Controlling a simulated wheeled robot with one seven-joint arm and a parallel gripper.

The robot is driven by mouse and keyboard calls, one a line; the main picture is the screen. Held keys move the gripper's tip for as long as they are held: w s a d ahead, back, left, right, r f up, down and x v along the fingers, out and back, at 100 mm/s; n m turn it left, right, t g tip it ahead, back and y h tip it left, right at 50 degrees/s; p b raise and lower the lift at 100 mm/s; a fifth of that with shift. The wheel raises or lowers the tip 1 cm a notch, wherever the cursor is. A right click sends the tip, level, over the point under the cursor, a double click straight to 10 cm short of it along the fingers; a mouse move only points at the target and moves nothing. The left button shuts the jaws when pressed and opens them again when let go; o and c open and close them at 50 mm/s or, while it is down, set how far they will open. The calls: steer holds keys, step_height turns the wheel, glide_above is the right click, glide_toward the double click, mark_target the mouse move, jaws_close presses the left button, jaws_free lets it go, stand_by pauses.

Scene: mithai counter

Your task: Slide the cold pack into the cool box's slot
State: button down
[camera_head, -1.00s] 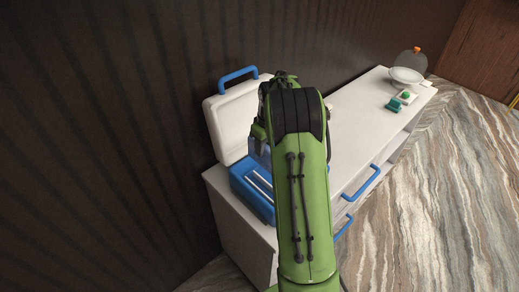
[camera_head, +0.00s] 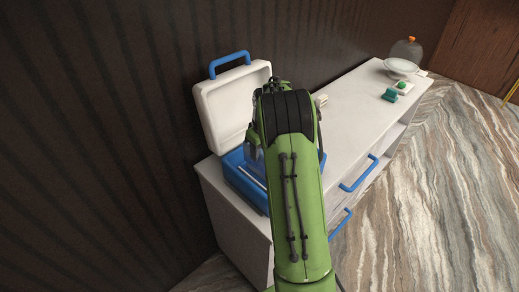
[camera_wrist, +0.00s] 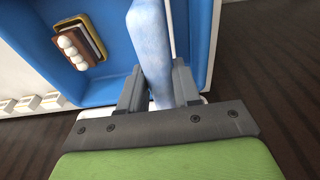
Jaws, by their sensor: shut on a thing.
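The cool box (camera_head: 232,182) is blue inside, with its white lid (camera_head: 222,112) standing open at the back. In the wrist view the blue inside (camera_wrist: 98,88) of the cool box lies under my gripper (camera_wrist: 160,88). My gripper is shut on the cold pack (camera_wrist: 150,45), a pale blue slab held on edge. A thin white divider (camera_wrist: 171,25) runs close along the pack's right side, with a narrow blue gap beyond it. I cannot tell whether the pack touches the divider or how deep it sits. In the head view my arm hides most of the pack.
A small tray of white balls (camera_wrist: 75,45) lies inside the box's wider part at left. The white counter (camera_head: 350,110) runs off to the right, mostly clear. A white bowl (camera_head: 400,67) and green items (camera_head: 390,95) stand at its far end. A dark ribbed wall is behind.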

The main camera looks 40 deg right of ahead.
mark_target(259, 164)
steer(key=shift+f+b, duration=2.3)
steer(key=shift+f, duration=1)
steer(key=c, duration=0.7)
jaws_free()
steer(key=r+p, duration=0.1)
steer(key=r, duration=0.4)
steer(key=s+r+p, duration=0.1)
steer(key=r, duration=0.4)
steer(key=s+r+p, duration=0.1)
steer(key=r, duration=0.4)
steer(key=shift+s+d, duration=0.15)
steer(key=shift+s+r, duration=0.1)
steer(key=shift+r, duration=0.3)
steer(key=shift+f, duration=0.1)
